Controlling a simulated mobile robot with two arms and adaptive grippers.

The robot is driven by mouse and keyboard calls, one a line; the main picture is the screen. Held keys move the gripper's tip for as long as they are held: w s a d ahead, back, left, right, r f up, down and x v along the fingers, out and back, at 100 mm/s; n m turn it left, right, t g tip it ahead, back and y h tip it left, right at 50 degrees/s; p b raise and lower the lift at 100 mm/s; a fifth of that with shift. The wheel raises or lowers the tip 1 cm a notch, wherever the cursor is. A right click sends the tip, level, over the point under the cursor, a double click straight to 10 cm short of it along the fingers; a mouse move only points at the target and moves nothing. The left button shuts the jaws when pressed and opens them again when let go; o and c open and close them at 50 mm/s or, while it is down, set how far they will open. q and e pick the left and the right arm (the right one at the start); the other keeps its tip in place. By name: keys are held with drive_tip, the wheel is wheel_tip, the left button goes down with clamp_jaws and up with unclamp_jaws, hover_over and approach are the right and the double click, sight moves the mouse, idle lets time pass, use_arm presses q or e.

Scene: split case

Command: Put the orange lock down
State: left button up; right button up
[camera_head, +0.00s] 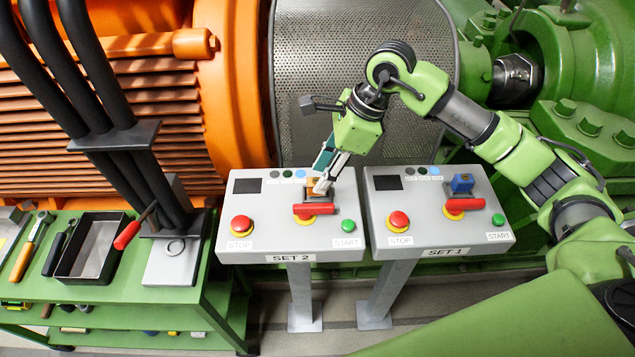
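The orange lock (312,185) is at the red switch handle (314,209) on the SET 2 panel (238,216), partly hidden by my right gripper (323,177). My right gripper reaches down from above, with its fingertips right at the lock. The view does not show clearly whether the fingers are closed on it. A blue lock (462,183) sits at the red handle (464,204) of the SET 1 panel (384,211). My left gripper is not in view.
Each panel has a red stop button and a green start button. A green bench (130,292) at the left holds a dark tray (68,277), a screwdriver (131,233) and other tools. A perforated guard (300,120) and an orange motor (235,90) stand behind.

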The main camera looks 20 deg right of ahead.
drive_tip(key=w+b+v, duration=0.1)
drive_tip(key=b+v, duration=0.1)
drive_tip(key=v, duration=0.6)
drive_tip(key=shift+s+d+r, duration=0.15)
drive_tip(key=shift+s+r, duration=0.05)
drive_tip(key=shift+s, duration=0.35)
